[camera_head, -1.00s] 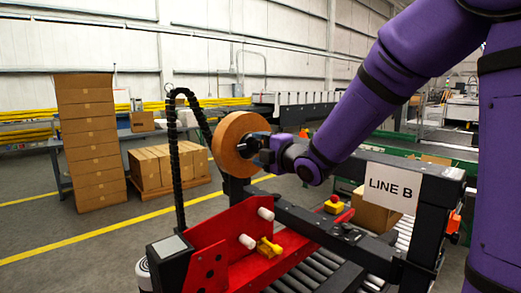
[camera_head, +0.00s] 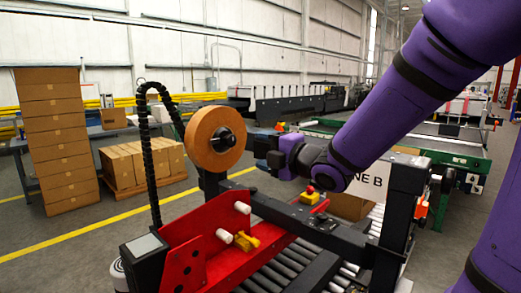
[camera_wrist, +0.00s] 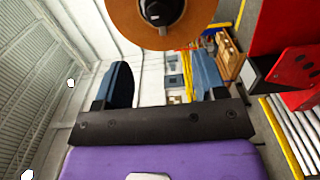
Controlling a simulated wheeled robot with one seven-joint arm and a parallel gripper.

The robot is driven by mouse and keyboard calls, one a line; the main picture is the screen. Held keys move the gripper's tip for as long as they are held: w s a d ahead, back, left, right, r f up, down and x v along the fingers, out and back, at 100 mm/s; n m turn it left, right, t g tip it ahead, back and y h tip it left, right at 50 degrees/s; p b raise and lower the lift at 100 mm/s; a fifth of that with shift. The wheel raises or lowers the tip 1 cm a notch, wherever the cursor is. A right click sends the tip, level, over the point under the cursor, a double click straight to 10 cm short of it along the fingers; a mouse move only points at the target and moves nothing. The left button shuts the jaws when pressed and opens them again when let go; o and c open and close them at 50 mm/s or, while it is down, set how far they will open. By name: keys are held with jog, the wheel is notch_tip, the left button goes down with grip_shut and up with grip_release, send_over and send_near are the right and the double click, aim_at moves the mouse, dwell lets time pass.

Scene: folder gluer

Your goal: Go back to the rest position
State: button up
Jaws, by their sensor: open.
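My gripper (camera_head: 258,150) is on the end of my purple arm, just right of the brown tape roll (camera_head: 215,139) in the head view. A gap shows between the fingers and the roll. In the wrist view my gripper (camera_wrist: 165,84) has its two dark blue fingers spread wide with nothing between them. The roll (camera_wrist: 190,32) shows beyond the fingertips at the top of that view, on its black hub.
A dark crossbar with a partly hidden "LINE B" sign (camera_head: 378,181) runs under my forearm. Box stacks (camera_head: 55,140) stand at the left.

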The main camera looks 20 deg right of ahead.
dwell(0.4)
jog(key=s+d+m+g+h, duration=0.5)
jog(key=s+m+h, duration=0.35)
jog(key=m, duration=0.55)
jog(key=s+a+f+m+g+y, duration=0.1)
jog(key=s+m+g, duration=0.5)
jog(key=s, duration=0.9)
jog(key=a+f+m, duration=0.1)
jog(key=m, duration=0.1)
jog(key=shift+s+a+f+m, duration=0.15)
jog(key=shift+s+f+m, duration=0.05)
jog(key=shift+f+m, duration=0.1)
jog(key=shift+y, duration=0.25)
